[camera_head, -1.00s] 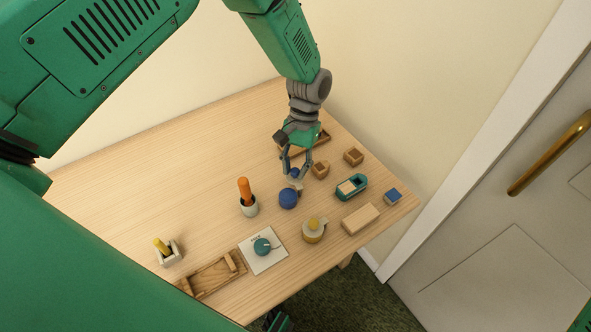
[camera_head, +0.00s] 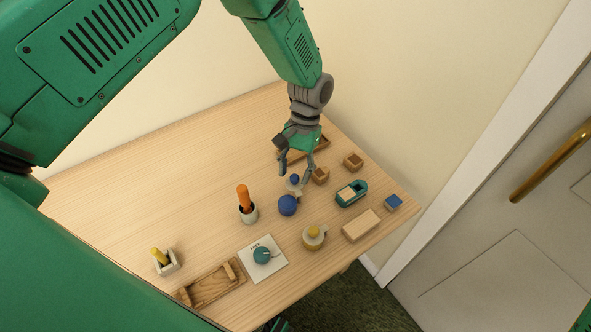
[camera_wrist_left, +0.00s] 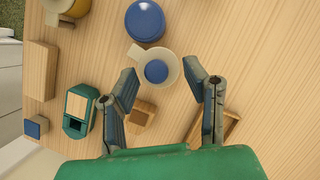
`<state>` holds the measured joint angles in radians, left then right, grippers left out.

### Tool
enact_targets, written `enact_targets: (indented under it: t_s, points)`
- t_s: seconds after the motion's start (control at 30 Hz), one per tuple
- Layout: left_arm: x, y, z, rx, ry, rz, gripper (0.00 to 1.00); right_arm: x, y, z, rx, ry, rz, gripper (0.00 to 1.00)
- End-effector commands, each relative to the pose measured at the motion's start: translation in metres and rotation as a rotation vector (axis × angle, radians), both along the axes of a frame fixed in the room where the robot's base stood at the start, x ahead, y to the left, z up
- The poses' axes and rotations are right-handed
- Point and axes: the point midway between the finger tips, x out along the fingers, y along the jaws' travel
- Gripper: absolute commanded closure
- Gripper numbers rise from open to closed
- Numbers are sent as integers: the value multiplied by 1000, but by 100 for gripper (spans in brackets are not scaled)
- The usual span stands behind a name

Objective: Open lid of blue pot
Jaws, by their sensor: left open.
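The blue pot (camera_head: 288,206) stands on the table, a round blue body; it shows at the top of the left wrist view (camera_wrist_left: 145,20). A cream lid with a side tab and a blue knob (camera_head: 294,180) lies beside the pot, off its top, on the side nearer my gripper. In the left wrist view the lid (camera_wrist_left: 170,55) shows just ahead of the fingers, close to the pot. My left gripper (camera_head: 297,176) is open, its fingertips spread to either side of the knob and apart from it. My right gripper is out of view.
A yellow pot (camera_head: 314,240), a teal box (camera_head: 352,193), wooden blocks and a grey cup with an orange-handled item (camera_head: 248,213) stand around. A white board with a teal knob (camera_head: 262,256) is near the front. The table's left back is clear.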

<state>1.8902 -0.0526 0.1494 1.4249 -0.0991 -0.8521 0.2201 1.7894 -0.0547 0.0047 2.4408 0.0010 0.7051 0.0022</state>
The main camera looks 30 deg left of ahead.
Motion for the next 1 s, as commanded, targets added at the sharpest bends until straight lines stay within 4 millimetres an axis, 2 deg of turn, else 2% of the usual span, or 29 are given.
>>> enact_targets:
  t_s: [0.17, 0.6, 0.8, 1.0]
  points:
    - [5, -1, 10, -1, -1, -1, 59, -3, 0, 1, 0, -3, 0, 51]
    - [40, 2, 90, -1, -2, 1, 59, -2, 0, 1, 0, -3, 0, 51]
    - [48, 2, 107, 0, 0, 0, 59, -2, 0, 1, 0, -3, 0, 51]
    - [49, 3, 109, 0, 1, 0, 59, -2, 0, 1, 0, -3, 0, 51]
